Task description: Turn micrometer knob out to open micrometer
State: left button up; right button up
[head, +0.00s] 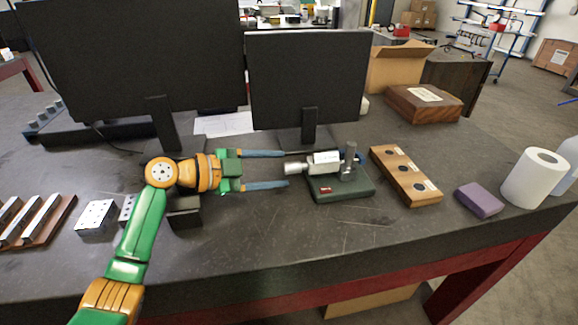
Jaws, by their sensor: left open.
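The micrometer (328,157) is a light metal barrel held on a dark green stand (347,187) near the middle of the bench. Its silver knob (293,168) points left. My left gripper (286,169) reaches in from the left with its two blue fingers spread. The far finger ends behind the knob and the near finger ends in front of it, so the knob's end lies about between the fingertips. I cannot tell whether either finger touches it. A grey upright post (350,158) stands on the stand. My right gripper is not in view.
Metal blocks (96,217) lie left.

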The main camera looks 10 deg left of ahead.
aim_at(290, 168)
pick_arm(q)
jog(key=x, duration=0.4)
jog(key=shift+w+d+p, duration=0.1)
jog(key=shift+p, duration=0.3)
grip_shut()
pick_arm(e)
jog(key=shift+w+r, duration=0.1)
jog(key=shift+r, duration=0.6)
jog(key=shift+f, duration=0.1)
pick_arm(q)
jog(key=shift+f+n+g+b, duration=0.1)
jog(key=shift+n+g+b, duration=0.3)
jog(key=shift+n+b, duration=0.45)
jog(key=shift+n+g+b, duration=0.75)
jog(key=shift+n+g, duration=0.45)
jog(key=shift+n, duration=0.25)
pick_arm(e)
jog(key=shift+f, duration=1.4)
pick_arm(q)
jog(key=shift+h, duration=0.3)
